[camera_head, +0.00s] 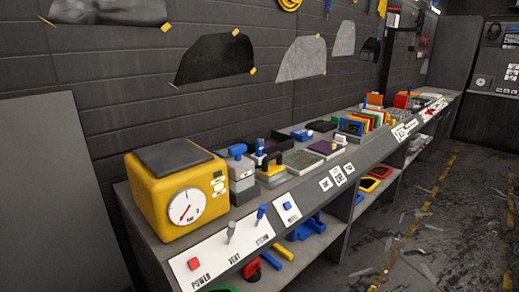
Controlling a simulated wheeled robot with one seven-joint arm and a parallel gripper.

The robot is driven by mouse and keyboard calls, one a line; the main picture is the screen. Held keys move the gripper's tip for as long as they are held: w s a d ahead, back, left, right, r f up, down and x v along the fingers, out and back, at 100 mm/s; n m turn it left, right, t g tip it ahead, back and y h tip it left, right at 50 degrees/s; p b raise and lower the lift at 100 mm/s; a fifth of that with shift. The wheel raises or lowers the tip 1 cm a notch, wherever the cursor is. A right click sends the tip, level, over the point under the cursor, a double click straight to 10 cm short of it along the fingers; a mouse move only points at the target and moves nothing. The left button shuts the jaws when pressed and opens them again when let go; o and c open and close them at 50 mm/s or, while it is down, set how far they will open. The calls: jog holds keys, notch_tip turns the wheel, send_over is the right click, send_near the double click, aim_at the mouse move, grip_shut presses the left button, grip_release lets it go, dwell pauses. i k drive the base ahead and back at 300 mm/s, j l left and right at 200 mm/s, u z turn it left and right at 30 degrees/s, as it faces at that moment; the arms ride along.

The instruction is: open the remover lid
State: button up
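No label that reads as remover can be made out. A yellow box (150,206) with a round white dial (186,207) stands at the near left end of the bench. A dark grey flat panel (174,157) lies on top of it and looks like a closed lid. I cannot tell if this box is the remover. Beside it stands a grey container (241,178) with a blue piece on top, which also could be lidded. My gripper is not in view.
The long grey bench (322,190) runs along the dark brick wall. Its sloped front has a white panel (228,250) marked POWER and VENT, with knobs. Colourful upright pieces (360,122) stand farther back. Trays and tools lie on the lower shelf. The floor at right is open, with scattered scraps.

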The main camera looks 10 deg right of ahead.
aim_at(301, 132)
jog(key=i+l+z, duration=0.15)
jog(key=i+z, duration=0.3)
jog(key=i, duration=0.2)
jog(key=i+j+z, duration=0.1)
jog(key=i+z, duration=0.3)
jog(key=i, duration=0.25)
jog(key=i+u, duration=0.3)
jog(key=i, duration=0.15)
jog(key=i+l+u, duration=0.3)
jog(key=i, duration=0.15)
jog(key=i+l+u, duration=0.25)
jog(key=i, duration=0.2)
